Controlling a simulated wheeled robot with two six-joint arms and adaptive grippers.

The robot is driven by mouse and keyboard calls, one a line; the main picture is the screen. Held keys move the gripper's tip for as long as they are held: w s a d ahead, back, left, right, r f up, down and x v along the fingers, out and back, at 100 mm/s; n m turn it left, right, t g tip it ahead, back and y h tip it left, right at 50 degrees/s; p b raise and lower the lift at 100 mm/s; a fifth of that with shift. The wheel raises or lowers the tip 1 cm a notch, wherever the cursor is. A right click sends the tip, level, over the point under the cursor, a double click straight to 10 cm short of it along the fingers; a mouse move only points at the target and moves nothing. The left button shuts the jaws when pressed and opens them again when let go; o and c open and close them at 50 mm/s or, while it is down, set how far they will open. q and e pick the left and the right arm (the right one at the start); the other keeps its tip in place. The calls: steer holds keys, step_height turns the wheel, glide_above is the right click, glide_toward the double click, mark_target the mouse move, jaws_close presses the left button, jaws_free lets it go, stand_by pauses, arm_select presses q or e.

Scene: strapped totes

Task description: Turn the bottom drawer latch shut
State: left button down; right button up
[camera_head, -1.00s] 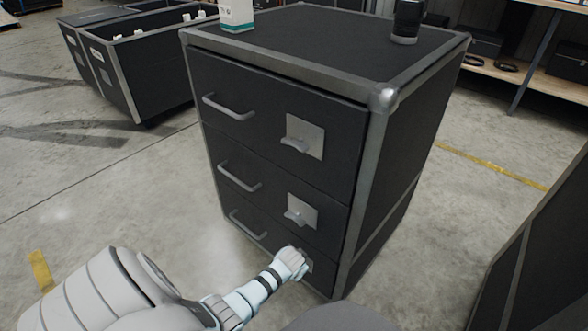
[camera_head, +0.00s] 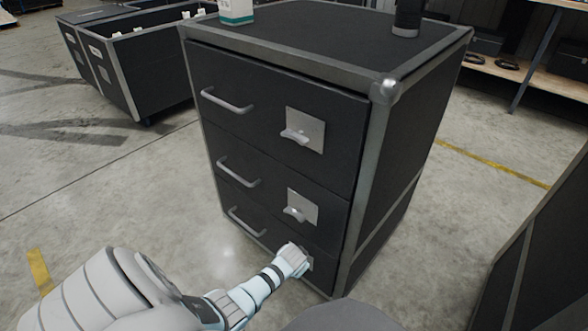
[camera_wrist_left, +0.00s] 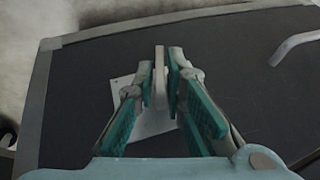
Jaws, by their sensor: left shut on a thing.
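A black drawer cabinet (camera_head: 270,95) with grey metal edging stands in the middle of the head view. Each drawer has a bar handle, and the upper two latches show on square plates. My left gripper (camera_head: 293,262) is at the bottom drawer's front and covers most of its latch. In the left wrist view my left gripper (camera_wrist_left: 162,85) is shut on the bottom latch's grey lever (camera_wrist_left: 160,75), between teal finger pads. The latch plate (camera_wrist_left: 152,122) shows behind the fingers. My right gripper is not in view.
The middle latch (camera_head: 298,212) and bottom drawer handle (camera_head: 247,223) are close above and left of my gripper. A white-and-green box (camera_head: 236,10) and a dark cylinder (camera_head: 408,18) stand on top. A dark panel (camera_head: 535,250) stands at the right.

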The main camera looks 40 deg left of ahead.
arm_select(q)
steer(key=shift+d+f+y, duration=0.2)
steer(key=shift+f+y, duration=0.05)
steer(key=shift+y, duration=0.55)
steer(key=m+y+b, duration=0.1)
steer(key=y, duration=0.2)
steer(key=shift+y, duration=0.4)
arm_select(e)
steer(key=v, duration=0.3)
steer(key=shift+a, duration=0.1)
arm_select(q)
steer(key=c, duration=1.8)
jaws_free()
steer(key=shift+o, duration=0.2)
steer(key=shift+r, duration=0.1)
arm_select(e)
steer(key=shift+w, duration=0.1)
arm_select(q)
step_height(320, 180, up, 10)
steer(key=shift+f, duration=0.1)
